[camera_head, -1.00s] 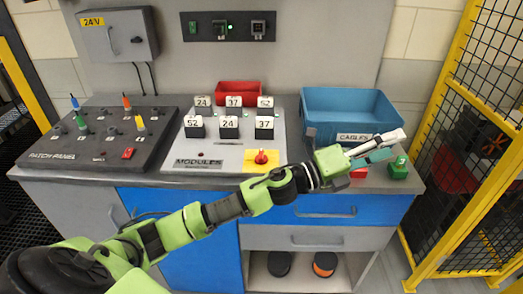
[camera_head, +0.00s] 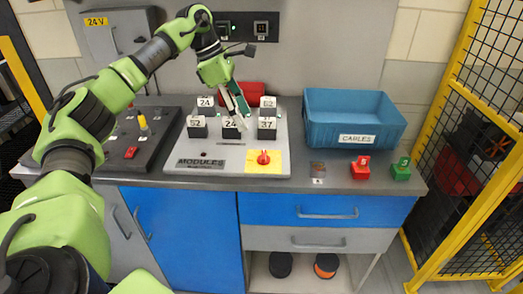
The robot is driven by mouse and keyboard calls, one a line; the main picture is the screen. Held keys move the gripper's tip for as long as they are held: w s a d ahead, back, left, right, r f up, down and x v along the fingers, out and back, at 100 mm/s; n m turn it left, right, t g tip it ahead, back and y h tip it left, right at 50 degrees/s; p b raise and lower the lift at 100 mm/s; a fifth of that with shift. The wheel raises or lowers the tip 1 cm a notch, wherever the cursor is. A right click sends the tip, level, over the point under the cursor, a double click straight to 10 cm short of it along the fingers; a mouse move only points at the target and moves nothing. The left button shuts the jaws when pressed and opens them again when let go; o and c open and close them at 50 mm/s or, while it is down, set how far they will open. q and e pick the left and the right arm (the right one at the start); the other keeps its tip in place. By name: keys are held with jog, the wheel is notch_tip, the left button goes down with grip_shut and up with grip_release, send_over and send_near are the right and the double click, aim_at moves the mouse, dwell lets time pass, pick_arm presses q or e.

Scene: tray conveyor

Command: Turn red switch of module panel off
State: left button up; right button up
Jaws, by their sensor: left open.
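The red switch (camera_head: 263,158) is a red knob on a yellow plate (camera_head: 250,168) at the front right corner of the grey module panel (camera_head: 224,173). The gripper and wrist hide part of the back row of modules. My right gripper is not in view.
The blue cables bin (camera_head: 317,134) is at right, with red (camera_head: 361,168) and green (camera_head: 401,170) blocks in front. The patch panel (camera_head: 125,171) is at left.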

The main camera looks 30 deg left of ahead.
aim_at(264, 154)
pick_arm(q)
jog(key=p+x, duration=0.1)
jog(key=x, duration=1.2)
jog(key=shift+w+d+f+p, duration=0.1)
jog(key=shift+d+f+p, duration=0.15)
jog(key=shift+f+p, duration=0.1)
jog(key=shift+r, duration=0.1)
jog(key=c, duration=1.1)
